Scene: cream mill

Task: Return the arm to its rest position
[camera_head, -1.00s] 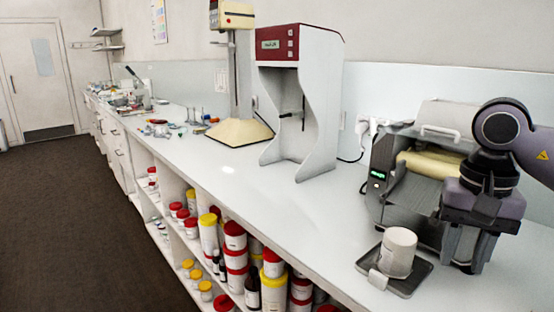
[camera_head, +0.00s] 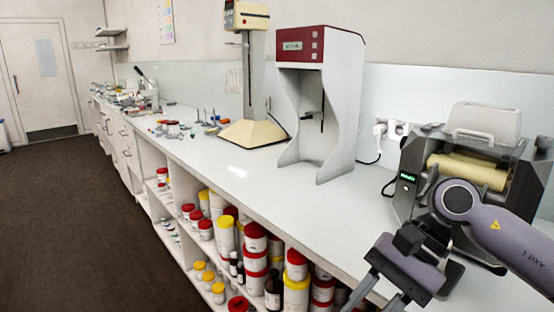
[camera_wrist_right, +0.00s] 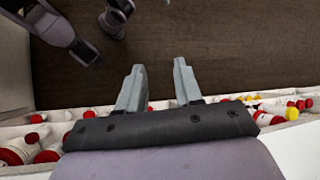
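My right arm comes in from the right of the head view, in front of the three-roll mill (camera_head: 470,172). My right gripper (camera_head: 378,296) points down at the bench's front edge, with its fingertips near the bottom of the picture. In the right wrist view its two fingers (camera_wrist_right: 160,82) stand apart, with nothing between them and dark floor beyond. The white jar and black tray seen earlier in front of the mill are now mostly or wholly hidden behind my arm and gripper. My left gripper is not in the head view.
A red-and-white machine (camera_head: 318,100) and a stand with a cream base (camera_head: 253,133) stand along the white bench (camera_head: 235,165). Shelves below hold several jars and bottles (camera_head: 255,250). The brown floor (camera_head: 80,220) on the left is clear.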

